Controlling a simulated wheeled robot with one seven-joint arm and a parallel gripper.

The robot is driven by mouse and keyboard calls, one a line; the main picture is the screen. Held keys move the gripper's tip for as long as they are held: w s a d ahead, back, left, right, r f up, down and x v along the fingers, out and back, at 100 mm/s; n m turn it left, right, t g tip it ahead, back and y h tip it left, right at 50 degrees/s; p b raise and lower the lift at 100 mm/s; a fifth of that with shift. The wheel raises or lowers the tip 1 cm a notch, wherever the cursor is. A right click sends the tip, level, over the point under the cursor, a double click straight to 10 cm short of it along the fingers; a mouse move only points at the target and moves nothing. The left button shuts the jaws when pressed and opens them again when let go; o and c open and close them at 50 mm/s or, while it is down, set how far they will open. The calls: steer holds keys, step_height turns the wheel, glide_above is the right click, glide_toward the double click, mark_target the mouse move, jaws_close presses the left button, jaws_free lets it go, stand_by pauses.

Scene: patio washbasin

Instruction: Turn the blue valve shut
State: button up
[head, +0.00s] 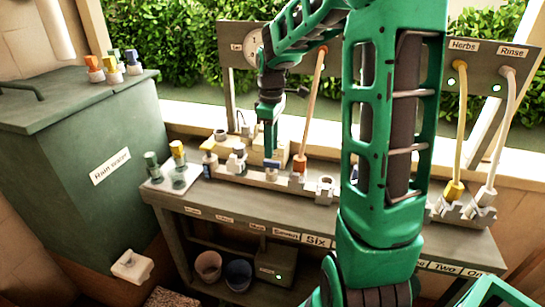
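One blue piece (271,163) sits on the bench rail directly below my gripper (270,147). My green arm hides the middle right of the bench.
An orange hose (312,105) rises just right of my gripper. Yellow (461,130) and white (501,130) hoses stand at the right. A white tray (158,183) holds capped pieces at bench left. The rain water tank (70,150) stands left. Pots (238,274) sit under the bench.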

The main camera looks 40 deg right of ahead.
mark_target(271, 161)
steer(key=shift+f, duration=2.35)
